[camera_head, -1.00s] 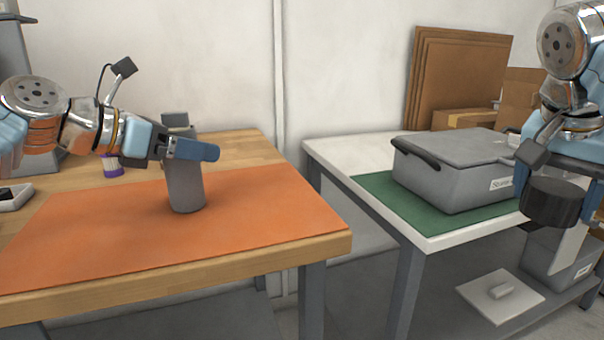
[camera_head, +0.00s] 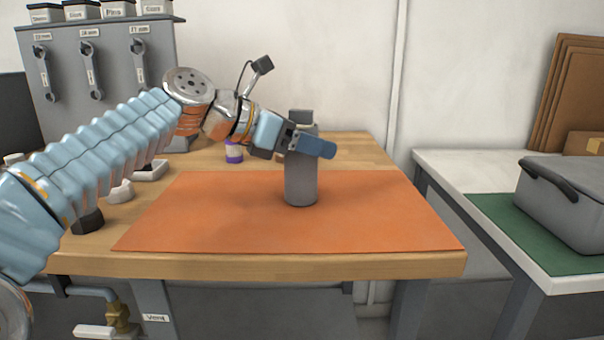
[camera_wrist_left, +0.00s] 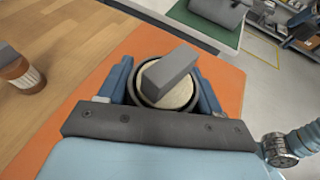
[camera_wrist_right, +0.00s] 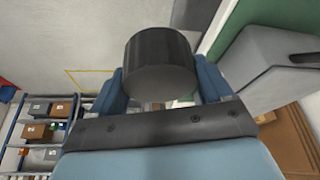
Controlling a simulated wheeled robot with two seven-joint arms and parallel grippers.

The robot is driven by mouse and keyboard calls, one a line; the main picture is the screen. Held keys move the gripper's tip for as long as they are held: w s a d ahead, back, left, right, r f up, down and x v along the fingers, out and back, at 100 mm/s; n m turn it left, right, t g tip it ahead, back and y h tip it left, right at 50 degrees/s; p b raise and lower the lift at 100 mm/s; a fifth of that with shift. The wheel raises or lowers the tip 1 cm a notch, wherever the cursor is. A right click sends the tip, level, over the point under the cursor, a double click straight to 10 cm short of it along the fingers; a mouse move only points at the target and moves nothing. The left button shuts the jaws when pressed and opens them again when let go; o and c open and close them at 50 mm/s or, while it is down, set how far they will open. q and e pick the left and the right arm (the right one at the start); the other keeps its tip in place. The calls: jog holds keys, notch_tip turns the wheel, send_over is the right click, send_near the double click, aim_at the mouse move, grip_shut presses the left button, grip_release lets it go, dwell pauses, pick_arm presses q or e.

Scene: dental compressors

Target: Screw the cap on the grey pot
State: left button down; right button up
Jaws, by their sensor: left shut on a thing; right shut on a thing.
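The grey pot (camera_head: 301,185) stands upright on the orange mat (camera_head: 200,225). My left gripper (camera_head: 314,144) is shut around its upper part. In the left wrist view the pot's dark round rim (camera_wrist_left: 145,100) shows between the fingers, with a cream surface inside. A grey block (camera_wrist_left: 168,72) overlaps the opening; I cannot tell whether it rests in it. My right gripper (camera_wrist_right: 160,82) is out of the head view. In the right wrist view it is shut on a black cylindrical cap (camera_wrist_right: 158,55), held in the air away from the pot.
The mat lies on a wooden bench (camera_head: 290,265) and is clear around the pot. A purple-and-white container (camera_head: 233,152) stands behind. A grey rack with wrenches (camera_head: 95,75) is at back left. A second table (camera_head: 470,180) holds a grey case (camera_head: 560,200), across a gap.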

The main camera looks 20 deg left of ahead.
pick_arm(q)
jog(key=shift+r, duration=0.1)
pick_arm(e)
notch_tip(320, 180, up, 9)
jog(key=p, duration=0.8)
jog(key=shift+f+p, duration=0.15)
jog(key=shift+p, duration=0.15)
pick_arm(q)
notch_tip(320, 180, up, 18)
